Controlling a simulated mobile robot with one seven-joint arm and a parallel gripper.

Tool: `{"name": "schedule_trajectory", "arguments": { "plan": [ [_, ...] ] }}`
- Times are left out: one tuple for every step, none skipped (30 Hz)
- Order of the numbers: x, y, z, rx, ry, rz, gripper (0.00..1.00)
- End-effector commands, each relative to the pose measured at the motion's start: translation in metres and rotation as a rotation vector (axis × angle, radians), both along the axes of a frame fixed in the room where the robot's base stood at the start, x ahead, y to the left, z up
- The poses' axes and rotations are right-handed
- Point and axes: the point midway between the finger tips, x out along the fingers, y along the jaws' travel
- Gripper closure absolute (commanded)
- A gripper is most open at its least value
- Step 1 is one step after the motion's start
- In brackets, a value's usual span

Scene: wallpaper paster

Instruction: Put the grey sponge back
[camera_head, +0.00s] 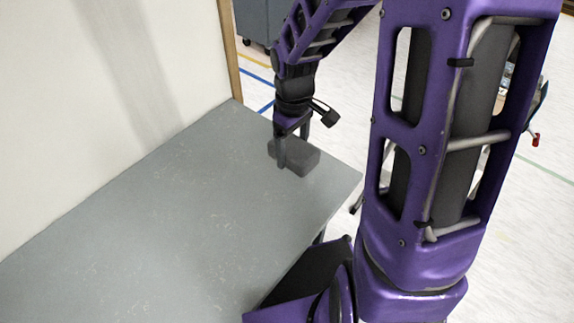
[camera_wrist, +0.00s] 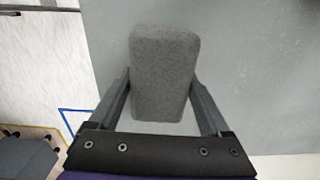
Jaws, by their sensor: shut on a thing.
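The grey sponge (camera_head: 301,155) is a dark grey block near the far right corner of the grey table (camera_head: 150,215). My gripper (camera_head: 294,160) reaches down from above and is shut on it, one finger on each side. In the wrist view the sponge (camera_wrist: 163,72) lies between the two fingers of my gripper (camera_wrist: 162,88), with the grey tabletop (camera_wrist: 265,85) behind it. I cannot tell whether the sponge touches the table or hangs just above it.
A white wall (camera_head: 90,90) runs along the table's left side. The rest of the tabletop is bare. A dark cabinet (camera_head: 262,20) on castors stands on the floor beyond the far end. The table's right edge is close to the sponge.

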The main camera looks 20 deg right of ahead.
Motion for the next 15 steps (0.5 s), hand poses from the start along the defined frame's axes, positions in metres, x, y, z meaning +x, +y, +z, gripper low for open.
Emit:
{"name": "schedule_trajectory", "arguments": {
  "plan": [
    [-0.001, 0.0, 0.001, 0.0, 0.0, 0.003, 0.76],
    [-0.001, 0.0, 0.001, -0.001, 0.001, 0.005, 0.76],
    [-0.001, 0.0, 0.002, -0.001, 0.001, 0.006, 0.76],
    [-0.001, 0.0, 0.002, -0.001, 0.001, 0.006, 0.76],
    [-0.001, 0.0, 0.002, -0.001, 0.001, 0.007, 0.76],
    [-0.001, 0.0, 0.002, -0.001, 0.001, 0.007, 0.76],
    [-0.001, 0.0, 0.002, -0.001, 0.001, 0.007, 0.76],
    [-0.001, 0.0, 0.002, -0.001, 0.001, 0.006, 0.76],
    [-0.001, 0.0, 0.002, -0.001, 0.001, 0.006, 0.76],
    [-0.001, 0.0, 0.002, -0.001, 0.001, 0.006, 0.76],
    [-0.001, 0.0, 0.002, -0.001, 0.001, 0.006, 0.76],
    [-0.001, 0.0, 0.001, -0.001, 0.001, 0.006, 0.76],
    [-0.001, 0.0, -0.001, -0.001, 0.001, 0.006, 0.76],
    [-0.001, 0.0, -0.004, 0.0, 0.002, 0.006, 0.76],
    [-0.001, 0.0, -0.01, -0.001, 0.003, 0.007, 0.76]
  ]
}}
